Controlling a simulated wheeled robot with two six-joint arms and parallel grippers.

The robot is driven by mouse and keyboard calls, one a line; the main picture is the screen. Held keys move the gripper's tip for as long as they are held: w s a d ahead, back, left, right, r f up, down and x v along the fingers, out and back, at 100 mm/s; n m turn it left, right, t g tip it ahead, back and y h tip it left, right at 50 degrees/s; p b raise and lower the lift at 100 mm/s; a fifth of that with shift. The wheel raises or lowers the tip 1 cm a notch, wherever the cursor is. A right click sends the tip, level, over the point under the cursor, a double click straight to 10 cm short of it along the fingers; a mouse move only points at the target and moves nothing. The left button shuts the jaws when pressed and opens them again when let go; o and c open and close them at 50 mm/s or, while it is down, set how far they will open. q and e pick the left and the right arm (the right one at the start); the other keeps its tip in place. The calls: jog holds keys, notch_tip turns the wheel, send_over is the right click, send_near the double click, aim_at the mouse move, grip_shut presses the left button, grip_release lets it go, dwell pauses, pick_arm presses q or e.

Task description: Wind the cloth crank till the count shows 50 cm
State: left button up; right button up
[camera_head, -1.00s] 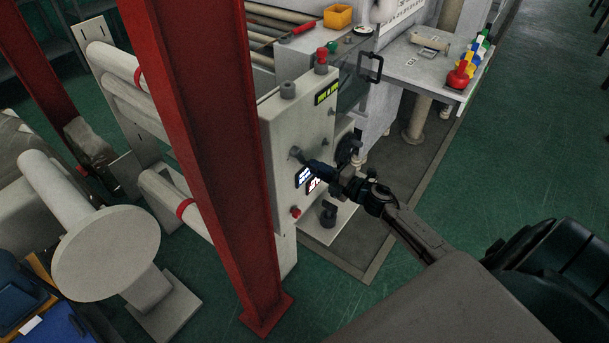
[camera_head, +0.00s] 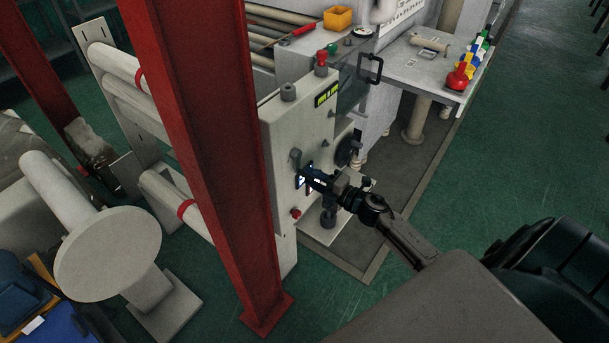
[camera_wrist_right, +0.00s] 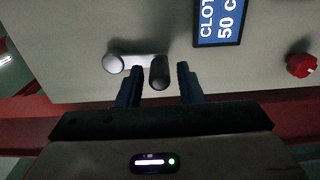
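The cloth crank (camera_head: 296,156) sits on the front of the grey machine cabinet (camera_head: 285,125). In the right wrist view its short pale arm joins a round silver end (camera_wrist_right: 114,63) on the left to a dark stub grip (camera_wrist_right: 160,73) on the right. In the head view, my right gripper (camera_head: 306,174) partly hides the display. My left gripper is out of view.
A red steel post (camera_head: 212,150) stands close left of the cabinet. A black knob (camera_head: 347,152) and a clear guard with a black handle (camera_head: 371,68) are to the right.

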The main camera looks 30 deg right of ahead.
jog(key=shift+o, duration=0.5)
jog(key=b+v, duration=0.3)
jog(key=v, duration=0.4)
jog(key=shift+b, duration=0.3)
